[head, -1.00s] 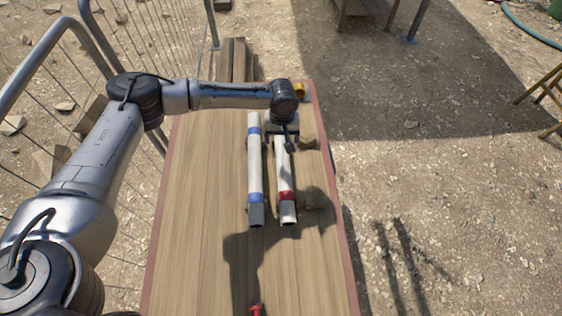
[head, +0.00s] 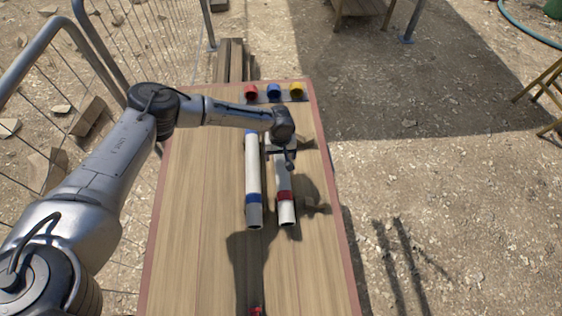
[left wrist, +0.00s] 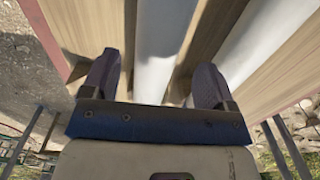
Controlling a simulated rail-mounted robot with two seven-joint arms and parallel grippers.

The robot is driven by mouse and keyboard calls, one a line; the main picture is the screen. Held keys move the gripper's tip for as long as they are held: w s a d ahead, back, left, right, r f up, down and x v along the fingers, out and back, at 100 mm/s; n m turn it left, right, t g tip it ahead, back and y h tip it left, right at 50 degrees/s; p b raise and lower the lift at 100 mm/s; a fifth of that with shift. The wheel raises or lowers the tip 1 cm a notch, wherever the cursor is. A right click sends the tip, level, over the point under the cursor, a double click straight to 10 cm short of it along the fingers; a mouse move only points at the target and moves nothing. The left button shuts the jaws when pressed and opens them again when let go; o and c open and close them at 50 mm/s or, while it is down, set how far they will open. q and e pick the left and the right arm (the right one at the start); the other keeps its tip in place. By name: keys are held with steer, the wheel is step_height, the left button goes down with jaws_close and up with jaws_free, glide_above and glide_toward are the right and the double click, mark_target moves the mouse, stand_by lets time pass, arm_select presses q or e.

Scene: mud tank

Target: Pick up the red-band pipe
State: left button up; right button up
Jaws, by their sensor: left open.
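The red-band pipe (head: 283,180) is a white pipe with a red band near its near end. It lies lengthwise on the wooden table (head: 200,240) in the head view. My left gripper (head: 281,154) is open over its far half. In the left wrist view, a white pipe (left wrist: 158,60) runs between the two open fingers (left wrist: 155,82), apart from both as far as I can tell. No band shows there. The blue-band pipe (head: 253,175) lies parallel, just to the left in the head view. My right gripper is not in view.
Red (head: 251,92), blue (head: 274,91) and yellow (head: 297,90) round holders stand at the table's far end. A metal fence (head: 130,60) runs along the left. The table's near left part is clear. A small red object (head: 256,311) shows at the bottom edge.

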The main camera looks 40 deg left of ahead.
mark_target(281, 158)
arm_select(q)
steer(key=shift+d+f, duration=0.1)
steer(key=shift+f, duration=1.7)
steer(key=shift+w, duration=0.1)
steer(key=c, duration=1.2)
